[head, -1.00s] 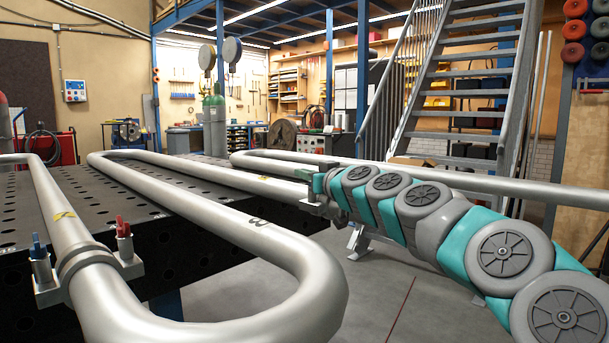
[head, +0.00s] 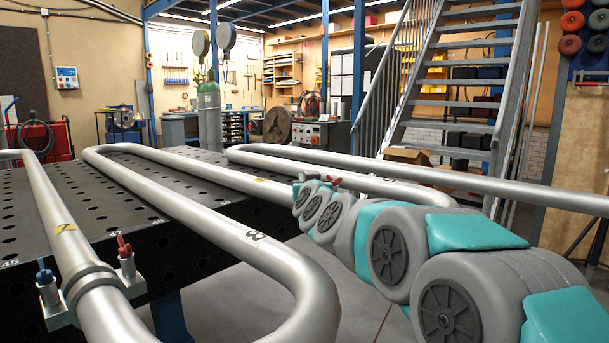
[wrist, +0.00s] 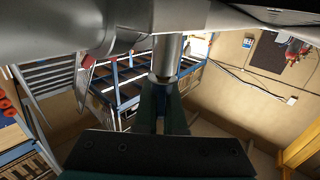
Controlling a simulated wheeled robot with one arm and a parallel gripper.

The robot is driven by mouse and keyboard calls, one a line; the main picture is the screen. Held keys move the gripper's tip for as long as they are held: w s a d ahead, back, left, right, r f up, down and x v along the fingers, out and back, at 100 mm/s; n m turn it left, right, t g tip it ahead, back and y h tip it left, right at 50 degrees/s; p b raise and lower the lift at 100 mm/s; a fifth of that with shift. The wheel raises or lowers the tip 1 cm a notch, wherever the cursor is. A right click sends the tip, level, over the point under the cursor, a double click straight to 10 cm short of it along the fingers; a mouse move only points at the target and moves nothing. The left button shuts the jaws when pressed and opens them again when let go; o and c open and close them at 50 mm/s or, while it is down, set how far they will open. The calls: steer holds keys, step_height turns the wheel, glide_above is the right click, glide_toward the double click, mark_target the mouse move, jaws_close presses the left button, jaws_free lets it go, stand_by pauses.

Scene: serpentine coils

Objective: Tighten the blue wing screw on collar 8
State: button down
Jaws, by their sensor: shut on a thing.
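My gripper (wrist: 162,88) shows in the wrist view as dark green jaws shut around the end of a grey screw post (wrist: 167,45) on a collar. The blue wing screw is hidden between the jaws, so its colour does not show. The same collar's red wing screw (wrist: 88,62) is apart from the jaws, at the left; it also shows in the head view (head: 333,181). In the head view my arm hides most of that collar and my gripper. A pipe marked 8 (head: 285,262) bends in front of my arm.
A nearer collar (head: 95,283) carries another blue wing screw (head: 43,271) and red wing screw (head: 123,245), on a pipe marked 7. Silver pipes coil over a perforated black table (head: 110,215). A metal staircase (head: 450,90) stands behind, right of centre.

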steer(key=shift+d+r+h, duration=0.1)
steer(key=shift+r+h, duration=0.05)
steer(key=shift+h, duration=0.15)
stand_by(0.4)
steer(key=c, duration=1)
jaws_free()
steer(key=shift+s, duration=0.1)
steer(key=shift+s+d+f, duration=0.15)
steer(key=shift+s+f, duration=0.05)
steer(key=shift+s, duration=0.6)
steer(key=s, duration=0.4)
steer(key=s+d, duration=0.1)
steer(key=s, duration=0.1)
steer(key=shift+r+b, duration=0.1)
steer(key=shift+b, duration=0.3)
steer(key=shift+c, duration=0.4)
